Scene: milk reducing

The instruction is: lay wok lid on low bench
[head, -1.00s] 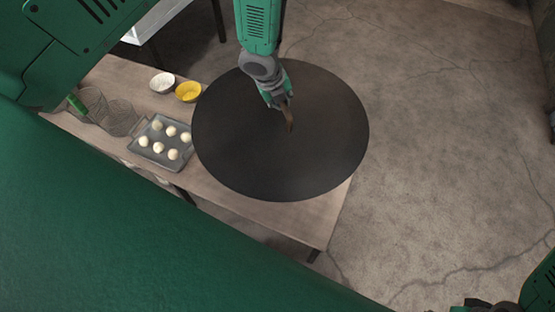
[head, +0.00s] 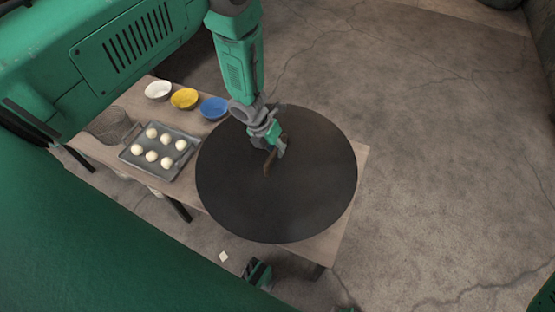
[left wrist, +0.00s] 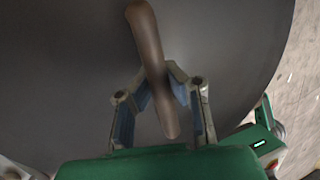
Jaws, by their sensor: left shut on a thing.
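The wok lid (head: 230,195) is a large, dark, round disc with a brown wooden handle (head: 268,166). It covers the right part of the low wooden bench (head: 350,180), and bench wood shows past its right edge. I cannot tell whether the lid touches the bench top. My left gripper (head: 276,150) is above the lid's middle, shut on the handle. In the left wrist view the handle (left wrist: 150,45) passes between the gripper's fingers (left wrist: 165,80), with the lid (left wrist: 225,40) filling the background. My right gripper is not clearly seen.
Left of the lid, the bench holds a tray (head: 180,173) with several pale dough balls, a wire basket (head: 108,127), and white (head: 158,90), yellow (head: 185,98) and blue (head: 213,108) bowls. The blue bowl is close to the lid's edge. Concrete floor (head: 440,150) is open to the right.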

